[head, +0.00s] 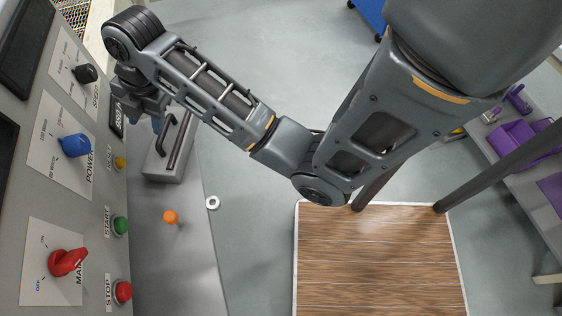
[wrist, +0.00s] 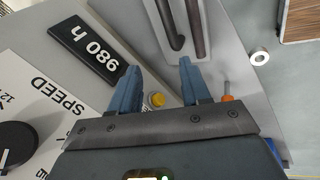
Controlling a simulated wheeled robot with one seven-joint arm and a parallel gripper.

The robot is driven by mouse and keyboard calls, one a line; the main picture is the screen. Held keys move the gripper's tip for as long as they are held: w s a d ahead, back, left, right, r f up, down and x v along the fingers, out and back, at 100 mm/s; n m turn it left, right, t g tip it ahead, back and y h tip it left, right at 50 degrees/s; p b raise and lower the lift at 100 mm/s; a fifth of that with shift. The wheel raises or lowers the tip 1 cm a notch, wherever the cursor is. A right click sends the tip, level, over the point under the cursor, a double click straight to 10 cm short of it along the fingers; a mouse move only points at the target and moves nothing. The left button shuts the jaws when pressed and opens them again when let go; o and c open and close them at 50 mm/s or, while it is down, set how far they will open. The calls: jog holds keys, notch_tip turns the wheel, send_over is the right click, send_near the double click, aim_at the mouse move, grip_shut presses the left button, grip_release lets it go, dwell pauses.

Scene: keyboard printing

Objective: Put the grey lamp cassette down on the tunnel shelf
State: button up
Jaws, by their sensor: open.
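The grey lamp cassette (head: 163,168) is a box with a long dark handle on top. It rests on the grey shelf surface (head: 185,270) beside the control panel, at the shelf's far end in the head view. In the wrist view the cassette (wrist: 148,22) shows at the top, with its dark handle. My gripper (wrist: 158,72) is open, and nothing shows between its blue fingers. In the head view my gripper (head: 158,122) is just above and left of the cassette, apart from the handle as far as I can tell. My gripper hides part of its far end.
The control panel (head: 40,200) with a red switch (head: 68,262), blue knob (head: 76,146) and buttons stands close at left. A wooden platform (head: 380,260) lies right; a purple-laden bench (head: 520,170) stands beyond.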

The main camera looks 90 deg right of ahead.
jog(key=s+a+f+m+t, duration=0.1)
jog(key=a+f+m+t, duration=0.15)
jog(key=a, duration=0.35)
jog(key=s+a+f+m+t, duration=0.1)
jog(key=a+f+m, duration=0.15)
jog(key=a, duration=0.35)
jog(key=s+a+m+t, duration=0.2)
jog(key=s+a+m, duration=0.35)
jog(key=s, duration=0.35)
jog(key=s+r+m+t, duration=0.2)
jog(key=s+r, duration=0.5)
jog(key=s, duration=0.2)
jog(key=s+d+r+m+t, duration=0.1)
jog(key=s+r+m+t, duration=0.2)
jog(key=s+r, duration=0.4)
jog(key=s, duration=0.3)
jog(key=shift+s, duration=0.15)
jog(key=shift+d+r, duration=0.1)
